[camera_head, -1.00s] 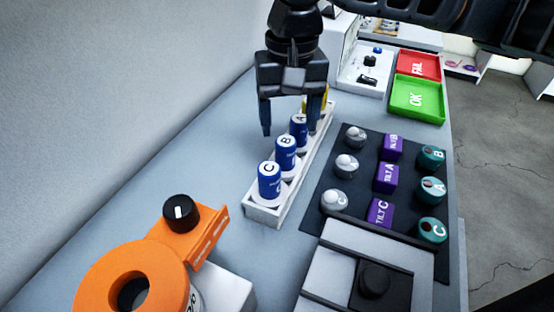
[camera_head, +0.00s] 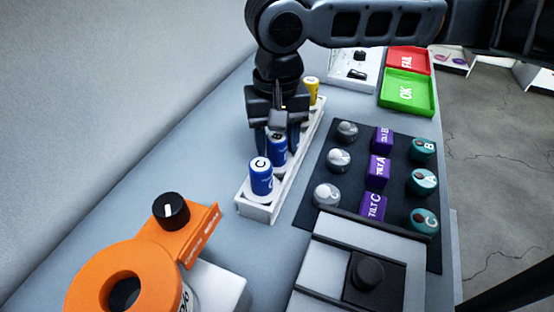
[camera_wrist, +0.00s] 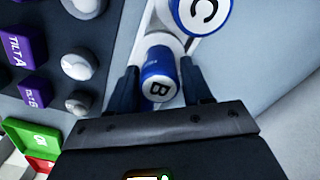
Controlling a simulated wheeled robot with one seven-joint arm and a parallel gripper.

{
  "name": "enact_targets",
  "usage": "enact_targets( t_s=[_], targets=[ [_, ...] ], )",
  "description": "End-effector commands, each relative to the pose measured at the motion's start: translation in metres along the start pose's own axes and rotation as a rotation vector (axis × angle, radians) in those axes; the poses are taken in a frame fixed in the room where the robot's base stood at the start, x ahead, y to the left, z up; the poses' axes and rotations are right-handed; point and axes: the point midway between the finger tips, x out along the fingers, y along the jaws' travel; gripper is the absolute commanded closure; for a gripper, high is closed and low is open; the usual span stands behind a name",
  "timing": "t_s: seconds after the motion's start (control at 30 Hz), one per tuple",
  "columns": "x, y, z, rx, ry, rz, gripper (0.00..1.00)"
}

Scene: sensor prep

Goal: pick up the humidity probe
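The blue capped cylinder marked B (camera_head: 277,151) stands in a narrow white rack (camera_head: 257,213) between two other blue cylinders. My gripper (camera_head: 277,146) is lowered over B; the wrist view shows one finger on each side of B (camera_wrist: 158,72). The fingers lie close to its sides, and I cannot tell if they touch it. The blue cylinder marked C (camera_head: 261,178) is at the rack's near end and also shows in the wrist view (camera_wrist: 200,12). The third blue one, A, is hidden behind my gripper. No readable label says which item is the humidity probe.
A yellow item (camera_head: 312,90) stands at the rack's far end. Right of it, a dark mat (camera_head: 313,202) holds grey domes, purple tilt blocks and teal cylinders. Green (camera_head: 407,92) and red (camera_head: 411,61) trays are behind. An orange fixture (camera_head: 90,280) stands front left. The left tabletop is clear.

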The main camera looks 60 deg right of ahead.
Motion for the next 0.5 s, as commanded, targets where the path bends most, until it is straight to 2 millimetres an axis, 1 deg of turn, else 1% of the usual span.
enact_targets(
  t_s=[0.03, 0.07, 0.5],
  targets=[
    [-0.0001, 0.0, 0.0, 0.0, 0.0, 0.0, 0.56],
    [-0.0001, 0.0, 0.0, 0.0, 0.0, 0.0, 0.58],
    [-0.0002, 0.0, 0.0, 0.0, 0.0, 0.0, 1.0]
  ],
)
